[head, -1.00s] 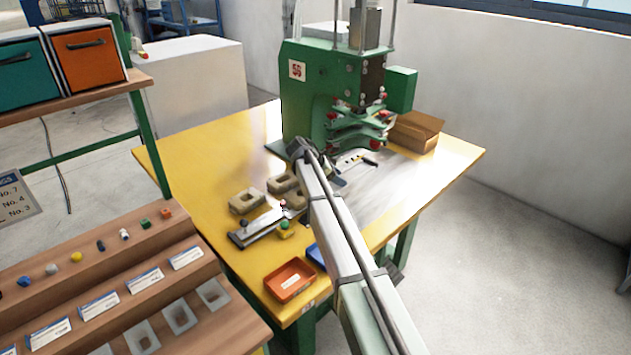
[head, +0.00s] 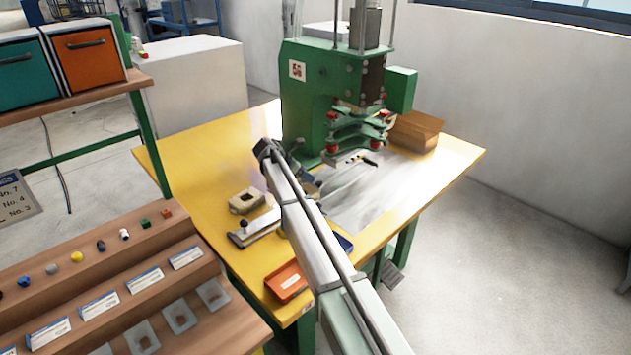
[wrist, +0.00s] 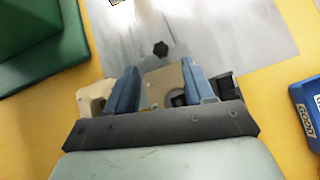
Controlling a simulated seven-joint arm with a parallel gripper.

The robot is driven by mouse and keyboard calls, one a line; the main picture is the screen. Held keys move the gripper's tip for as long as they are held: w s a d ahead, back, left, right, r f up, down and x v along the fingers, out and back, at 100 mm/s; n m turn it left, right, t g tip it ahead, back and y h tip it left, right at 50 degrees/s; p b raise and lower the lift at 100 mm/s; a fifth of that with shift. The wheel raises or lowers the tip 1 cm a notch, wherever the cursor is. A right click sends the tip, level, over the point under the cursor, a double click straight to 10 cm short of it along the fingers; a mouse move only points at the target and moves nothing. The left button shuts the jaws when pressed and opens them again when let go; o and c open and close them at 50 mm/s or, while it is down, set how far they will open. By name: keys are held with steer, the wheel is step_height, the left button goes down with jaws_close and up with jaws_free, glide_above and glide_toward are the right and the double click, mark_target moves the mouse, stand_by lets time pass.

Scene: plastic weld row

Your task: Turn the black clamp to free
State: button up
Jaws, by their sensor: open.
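My gripper (wrist: 162,75) shows at the wrist with its two blue fingers apart, open. In the head view my arm hides most of it. A black faceted knob (wrist: 160,48) lies just beyond the fingertips in the wrist view, untouched, over grey metal; I cannot tell which way it is turned. A cream block (wrist: 165,85) shows between the fingers, and dark parts beside it are partly hidden. In the head view a metal fixture (head: 255,231) with a black knob (head: 244,222) lies left of my arm. I cannot tell which black knob is the clamp.
The green press (head: 320,100) stands behind my arm, with a cardboard box (head: 417,130) to its right. A cream block (head: 247,201), an orange tray (head: 287,281) and a blue tray (head: 344,243) are on the yellow table (head: 190,150). The grey sheet (head: 385,185) is largely clear.

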mark_target(319, 182)
steer(key=shift+x, duration=3.45)
steer(key=shift+c, duration=0.3)
jaws_close()
steer(key=m+g, duration=0.1)
steer(key=m, duration=0.1)
steer(key=m+g+h, duration=0.1)
steer(key=shift+w+a+m+g, duration=0.15)
steer(key=shift+w+m+g, duration=0.15)
steer(key=shift+w+m, duration=0.1)
steer(key=shift+w+m+g, duration=0.2)
steer(key=shift+m+g, duration=1.8)
steer(key=shift+m, duration=0.5)
